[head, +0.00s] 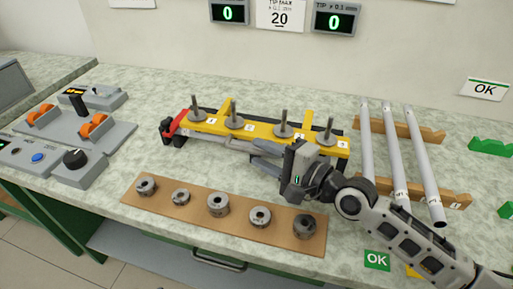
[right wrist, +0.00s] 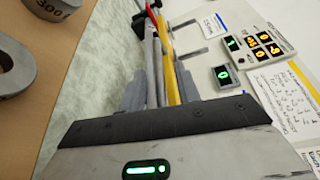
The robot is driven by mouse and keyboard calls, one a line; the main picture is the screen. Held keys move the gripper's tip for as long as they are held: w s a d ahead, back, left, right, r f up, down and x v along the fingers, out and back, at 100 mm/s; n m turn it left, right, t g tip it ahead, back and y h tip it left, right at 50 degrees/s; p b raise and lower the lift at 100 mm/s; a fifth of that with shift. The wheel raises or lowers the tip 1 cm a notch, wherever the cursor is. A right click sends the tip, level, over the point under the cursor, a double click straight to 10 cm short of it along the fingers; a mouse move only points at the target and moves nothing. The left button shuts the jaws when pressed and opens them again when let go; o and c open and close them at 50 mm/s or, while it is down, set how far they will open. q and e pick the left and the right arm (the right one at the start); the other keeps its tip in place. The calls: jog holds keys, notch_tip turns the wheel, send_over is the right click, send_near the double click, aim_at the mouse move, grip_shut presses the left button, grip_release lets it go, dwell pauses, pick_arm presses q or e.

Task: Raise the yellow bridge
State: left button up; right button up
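The yellow bridge (head: 262,130) is a long yellow bar with number labels, lying low across the middle of the counter. Several grey upright pins on round bases stand along it. A red end piece (head: 174,124) is at its left end. A grey bar (head: 215,140) runs along its front side. My right gripper (head: 262,154) is at the front of the bridge, right of its middle. In the right wrist view its two fingers (right wrist: 160,92) are apart, with the grey bar and part of the yellow bridge (right wrist: 172,75) showing between them. Contact cannot be told. My left gripper is not in view.
A brown board (head: 165,208) with several grey rings lies in front. Three long grey rods (head: 393,150) rest on wooden racks at right. Control boxes (head: 85,168) with a black knob and orange parts stand at left. Displays (head: 334,19) hang on the wall.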

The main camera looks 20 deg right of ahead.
jog(key=shift+x, duration=1.15)
grip_shut()
